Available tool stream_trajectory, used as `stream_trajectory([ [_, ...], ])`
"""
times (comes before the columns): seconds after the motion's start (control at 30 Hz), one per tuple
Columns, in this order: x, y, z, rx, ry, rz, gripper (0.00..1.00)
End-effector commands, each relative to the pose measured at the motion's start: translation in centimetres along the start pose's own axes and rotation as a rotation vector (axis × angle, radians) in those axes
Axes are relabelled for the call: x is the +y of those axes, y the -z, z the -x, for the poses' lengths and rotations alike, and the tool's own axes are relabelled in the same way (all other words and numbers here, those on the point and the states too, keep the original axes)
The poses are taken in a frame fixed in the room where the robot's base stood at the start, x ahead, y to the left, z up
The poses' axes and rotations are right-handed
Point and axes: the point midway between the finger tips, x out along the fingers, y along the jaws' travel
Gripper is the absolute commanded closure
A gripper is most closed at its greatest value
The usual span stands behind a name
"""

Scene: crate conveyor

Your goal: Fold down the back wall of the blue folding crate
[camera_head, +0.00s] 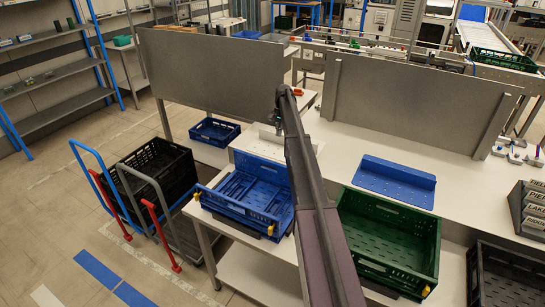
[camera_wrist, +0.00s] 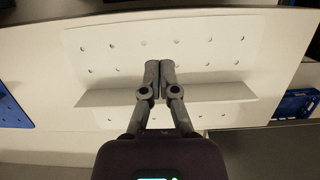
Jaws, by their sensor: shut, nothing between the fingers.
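The blue folding crate (camera_head: 236,209) sits on the white bench in the head view. Its back wall (camera_head: 262,167) stands up at the far side, partly hidden by my arm. Slatted panels lie low inside the crate, and yellow latches show at its near corners. My gripper (camera_head: 278,118) is beyond and above the back wall, apart from it. In the wrist view my gripper's fingertips (camera_wrist: 160,65) are together and empty, in front of a white perforated panel (camera_wrist: 115,45). The folding crate does not clearly show in the wrist view.
A green crate (camera_head: 350,238) stands right of the folding crate. A blue perforated plate (camera_head: 395,168) lies behind it. A smaller blue crate (camera_head: 203,137) is at the back left. Grey upright panels (camera_head: 400,105) stand behind the bench. A black crate on a trolley is at left.

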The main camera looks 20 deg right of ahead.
Motion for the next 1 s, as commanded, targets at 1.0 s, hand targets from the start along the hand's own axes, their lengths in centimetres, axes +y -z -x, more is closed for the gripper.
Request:
stream_trajectory([
  [1.0, -0.2, -0.1, -5.3, 0.000, -0.001, 0.004, 1.00],
])
